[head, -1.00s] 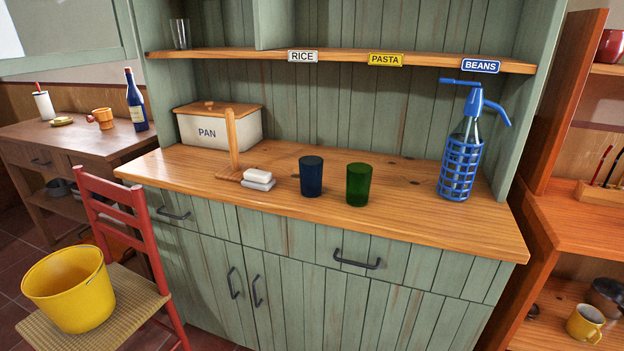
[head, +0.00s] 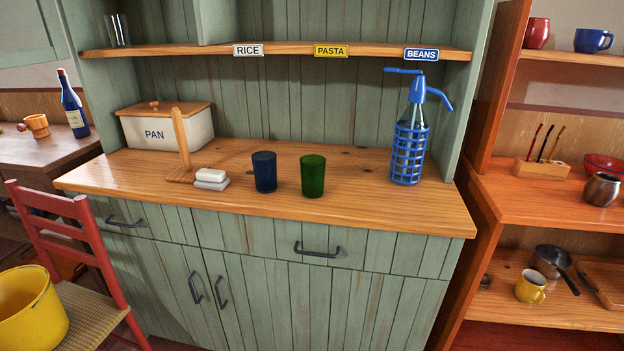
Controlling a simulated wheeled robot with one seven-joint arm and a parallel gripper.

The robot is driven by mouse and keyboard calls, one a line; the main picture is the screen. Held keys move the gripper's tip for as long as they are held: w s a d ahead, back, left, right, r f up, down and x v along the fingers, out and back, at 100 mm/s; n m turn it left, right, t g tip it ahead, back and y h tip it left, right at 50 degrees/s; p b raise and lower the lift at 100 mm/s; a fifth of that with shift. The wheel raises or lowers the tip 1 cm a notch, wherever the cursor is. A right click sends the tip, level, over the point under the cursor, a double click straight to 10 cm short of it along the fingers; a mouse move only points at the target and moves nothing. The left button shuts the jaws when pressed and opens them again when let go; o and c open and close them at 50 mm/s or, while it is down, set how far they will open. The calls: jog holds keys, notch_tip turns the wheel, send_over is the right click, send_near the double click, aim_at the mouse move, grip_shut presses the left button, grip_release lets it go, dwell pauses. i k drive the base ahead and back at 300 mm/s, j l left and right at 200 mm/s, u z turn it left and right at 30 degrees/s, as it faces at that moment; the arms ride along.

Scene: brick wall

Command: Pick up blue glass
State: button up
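The blue glass (head: 264,172) is a dark blue tumbler. It stands upright on the wooden counter (head: 350,205) of the green cupboard, near the middle. A green glass (head: 313,176) of similar size stands upright just to its right, with a small gap between them. My gripper is not in view in the head view.
A blue siphon bottle (head: 410,140) stands right. A red chair (head: 85,245) with a yellow bucket (head: 30,312) is at front left.

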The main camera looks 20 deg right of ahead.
aim_at(264, 162)
jog(key=i+j+z, duration=0.25)
jog(key=j+z, duration=0.25)
jog(key=j, duration=0.2)
jog(key=i+j+z, duration=0.2)
jog(key=j, duration=0.2)
jog(key=i+j+z, duration=0.3)
jog(key=i+j, duration=0.2)
jog(key=j, duration=0.2)
